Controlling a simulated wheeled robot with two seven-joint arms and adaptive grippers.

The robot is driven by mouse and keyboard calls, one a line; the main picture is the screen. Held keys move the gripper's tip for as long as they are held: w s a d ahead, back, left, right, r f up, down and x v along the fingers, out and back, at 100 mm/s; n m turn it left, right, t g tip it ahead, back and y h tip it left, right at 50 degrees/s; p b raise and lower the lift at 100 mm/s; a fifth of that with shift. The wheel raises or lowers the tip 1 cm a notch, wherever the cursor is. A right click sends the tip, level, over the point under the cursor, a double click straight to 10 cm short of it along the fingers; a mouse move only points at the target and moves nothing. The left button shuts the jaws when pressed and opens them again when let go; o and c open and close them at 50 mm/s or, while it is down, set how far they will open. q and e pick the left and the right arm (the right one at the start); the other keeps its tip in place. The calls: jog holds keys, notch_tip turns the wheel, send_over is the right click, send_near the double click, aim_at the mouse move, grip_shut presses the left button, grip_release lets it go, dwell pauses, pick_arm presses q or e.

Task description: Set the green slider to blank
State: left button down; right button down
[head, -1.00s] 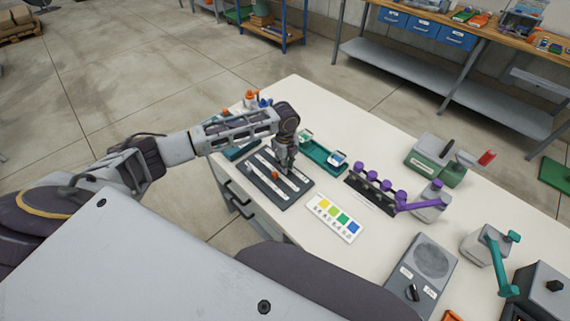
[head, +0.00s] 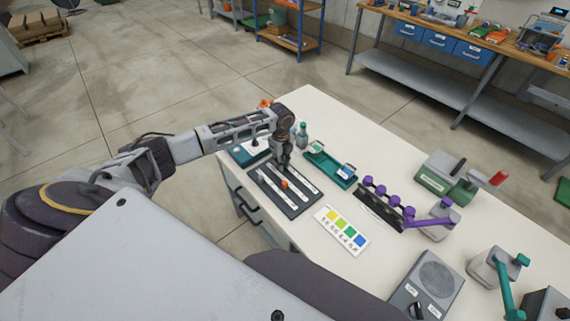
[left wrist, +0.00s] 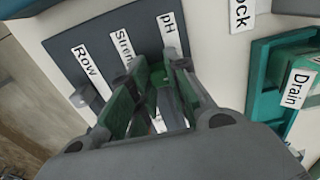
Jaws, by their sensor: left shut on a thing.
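The dark slider panel (head: 290,208) lies at the table's left end, with three pale tracks. In the left wrist view its labels read "Row", "Stren…" (partly covered) and "pH" (left wrist: 168,30). My left gripper (head: 285,165) points down over the far part of the pH track. It is shut on the green slider (left wrist: 157,78), which shows only in part between the fingers in the wrist view. An orange slider (head: 285,184) is on the middle track and a grey slider (head: 262,175) on the Row track. Any position marks near the green slider are hidden. My right gripper is out of view.
A teal tray (head: 330,166) with labelled pieces stands just right of the panel. A colour card (head: 341,231) lies in front, and a row of purple knobs (head: 382,198) stands farther right. A blue-teal box (head: 250,152) and a small bottle (head: 302,135) stand behind.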

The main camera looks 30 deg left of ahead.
pick_arm(q)
jog(key=c, duration=1.4)
grip_release()
jog(key=shift+a, duration=0.25)
jog(key=shift+o, duration=0.2)
notch_tip(320, 180, up, 12)
